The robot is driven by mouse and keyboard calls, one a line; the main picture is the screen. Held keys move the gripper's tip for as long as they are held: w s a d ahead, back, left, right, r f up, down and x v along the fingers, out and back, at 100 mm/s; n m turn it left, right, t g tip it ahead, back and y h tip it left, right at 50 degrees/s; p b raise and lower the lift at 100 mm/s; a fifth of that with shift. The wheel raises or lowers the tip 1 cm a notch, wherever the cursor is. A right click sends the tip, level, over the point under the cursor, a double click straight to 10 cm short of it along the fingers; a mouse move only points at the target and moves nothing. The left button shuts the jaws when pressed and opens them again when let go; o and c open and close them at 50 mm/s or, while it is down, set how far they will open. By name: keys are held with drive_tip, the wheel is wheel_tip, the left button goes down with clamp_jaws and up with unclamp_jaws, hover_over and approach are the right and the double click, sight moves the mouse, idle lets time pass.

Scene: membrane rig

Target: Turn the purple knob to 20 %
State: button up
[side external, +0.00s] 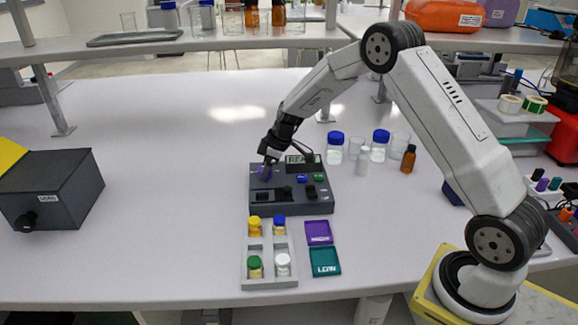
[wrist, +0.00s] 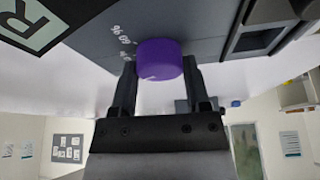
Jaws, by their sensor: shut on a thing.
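The purple knob (wrist: 159,60) sits on the top panel of the dark grey rig (side external: 290,203). In the side external view the knob (side external: 265,172) shows at the rig's back left, partly covered by my gripper (side external: 268,158). In the wrist view my gripper (wrist: 160,85) has one dark finger on each side of the knob and is shut on it. A pale mark shows on the knob's lower edge. White printed scale marks lie beside the knob, but I cannot read the setting.
The rig's display (side external: 300,158), blue button (side external: 301,178) and green button (side external: 318,177) are close by. A vial rack (side external: 271,283) and purple and teal trays stand in front. Bottles and beakers stand behind right. The table's left middle is clear.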

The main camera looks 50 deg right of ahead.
drive_tip(key=n+g, duration=0.1)
drive_tip(key=n, duration=0.2)
drive_tip(key=n+g+y, duration=0.1)
drive_tip(key=n, duration=0.2)
drive_tip(key=shift+d+f, duration=0.1)
idle(0.5)
drive_tip(key=o, duration=1.3)
drive_tip(key=shift+v, duration=3.95)
drive_tip(key=shift+d, duration=0.1)
